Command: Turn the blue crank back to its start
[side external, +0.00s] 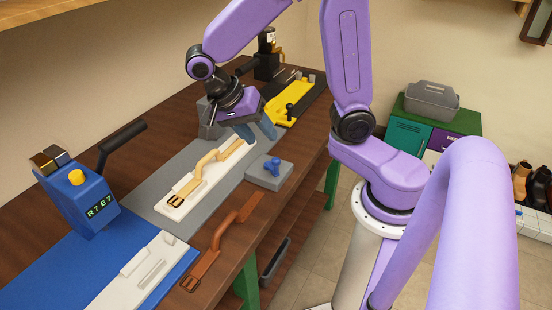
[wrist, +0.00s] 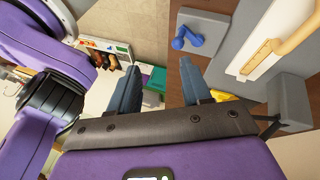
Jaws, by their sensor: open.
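The blue crank (side external: 272,166) stands on top of a small grey block (side external: 262,178) on the bench, right of the pale strip. In the wrist view the crank (wrist: 187,38) lies beyond the fingertips, a little right of the gap between them. My gripper (side external: 256,130) is open with its blue-grey fingers pointing down over the bench, farther back than the crank and apart from it. In the wrist view nothing is between the fingers of my gripper (wrist: 160,68).
A cream strap on a white board (side external: 205,175) lies left of the block, and a brown strap (side external: 225,240) lies in front. A blue machine with a black lever (side external: 85,195) stands at left. A yellow fixture (side external: 290,105) is farther back. The bench edge is close right of the block.

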